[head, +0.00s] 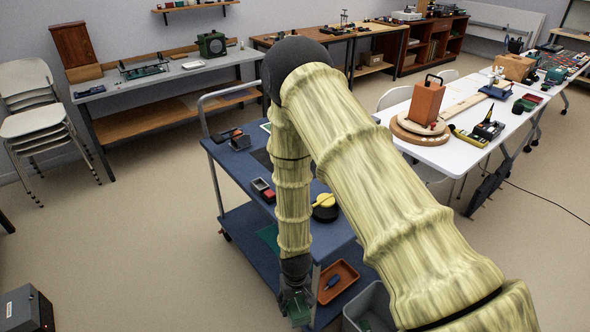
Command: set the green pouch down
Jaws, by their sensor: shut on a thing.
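My gripper (296,303) hangs at the end of my arm, low in the head view, by the near end of the blue cart (233,165). It is shut on the green pouch (300,311), which shows as a small green patch between the fingers. The gripper hides part of the pouch. I cannot tell how far the pouch is above what lies below it.
An orange tray (349,269) with a dark tool and a grey bin (351,315) are right of my gripper. The cart's top holds small boxes and a yellow-and-black round thing (325,208). A white table (447,154) stands to the right. Open floor (150,250) lies left.

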